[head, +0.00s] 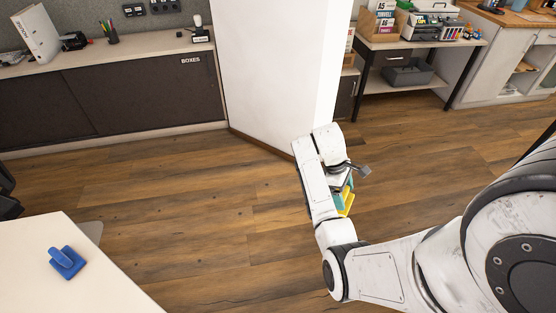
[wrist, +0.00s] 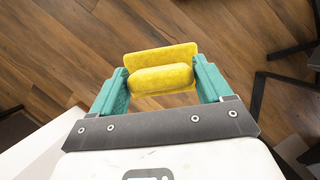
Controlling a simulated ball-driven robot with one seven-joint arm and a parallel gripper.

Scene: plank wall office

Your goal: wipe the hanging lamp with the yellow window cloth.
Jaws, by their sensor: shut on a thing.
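My gripper (wrist: 162,88) has teal fingers and is shut on the yellow window cloth (wrist: 160,58), a flat yellow pad with a rounded grip on it. In the head view the cloth (head: 347,203) shows only in part, below the wrist and over the wooden floor, with my gripper (head: 342,196) mostly hidden by my arm. The hanging lamp is in neither view.
A pale table (head: 75,285) at the lower left bears a blue handled block (head: 67,262). A white pillar (head: 270,70) stands ahead. A long cabinet (head: 120,95) and a printer table (head: 420,42) line the back. Floor between is clear.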

